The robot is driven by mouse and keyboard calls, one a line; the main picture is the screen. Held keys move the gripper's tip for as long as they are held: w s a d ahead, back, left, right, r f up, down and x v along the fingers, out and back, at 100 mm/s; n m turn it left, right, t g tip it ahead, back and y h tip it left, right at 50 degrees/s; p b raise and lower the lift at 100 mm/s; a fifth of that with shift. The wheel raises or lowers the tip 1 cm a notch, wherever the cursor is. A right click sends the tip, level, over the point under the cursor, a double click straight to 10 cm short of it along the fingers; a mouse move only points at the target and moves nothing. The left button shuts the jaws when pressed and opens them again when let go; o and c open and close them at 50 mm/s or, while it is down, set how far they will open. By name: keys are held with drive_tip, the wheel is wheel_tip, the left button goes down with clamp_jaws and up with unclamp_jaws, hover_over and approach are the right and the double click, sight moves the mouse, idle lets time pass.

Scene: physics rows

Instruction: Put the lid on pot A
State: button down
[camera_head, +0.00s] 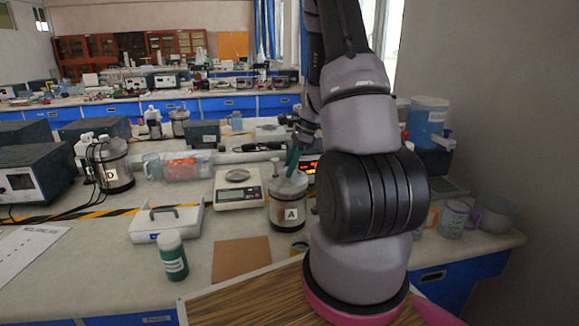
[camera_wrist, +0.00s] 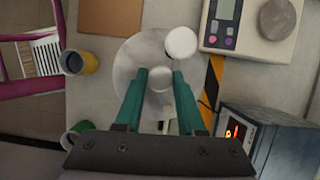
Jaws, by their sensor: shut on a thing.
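My gripper (camera_head: 293,158) has teal fingers, shut on the lid's knob (camera_wrist: 160,80) in the wrist view. A white round-topped piece (camera_wrist: 181,42) stands beside the knob at the disc's edge. I cannot tell whether the lid rests fully on the rim. My arm hides the area right of the pot.
A scale (camera_head: 238,196) stands close left of the pot, and a box with a red display (camera_wrist: 262,138) is close by. Pot D (camera_head: 112,168), a white case (camera_head: 165,222), a green bottle (camera_head: 172,258) and mugs (camera_head: 455,217) stand around. A brown mat (camera_head: 241,260) lies in front.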

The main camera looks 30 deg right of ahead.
drive_tip(key=shift+f, duration=0.1)
idle(0.3)
drive_tip(key=shift+c, duration=2.2)
unclamp_jaws()
drive_tip(key=shift+r, duration=4)
drive_tip(key=s+a+r+n+t, duration=0.2)
drive_tip(key=s+a+r+n, duration=0.2)
drive_tip(key=s+r+n, duration=0.1)
drive_tip(key=s+a+r+n+t+h, duration=0.1)
drive_tip(key=s+a+r+n+t, duration=0.1)
drive_tip(key=s+a+r+n, duration=0.3)
drive_tip(key=s+a+r+n+t+h, duration=0.1)
drive_tip(key=s+a+r+n, duration=0.3)
drive_tip(key=s+r, duration=0.5)
wheel_tip(320, 180, up, 4)
drive_tip(key=n+t, duration=0.1)
drive_tip(key=n, duration=0.1)
drive_tip(key=shift+s+a+n, duration=0.25)
drive_tip(key=shift+a+n, duration=0.05)
drive_tip(key=shift+a, duration=0.05)
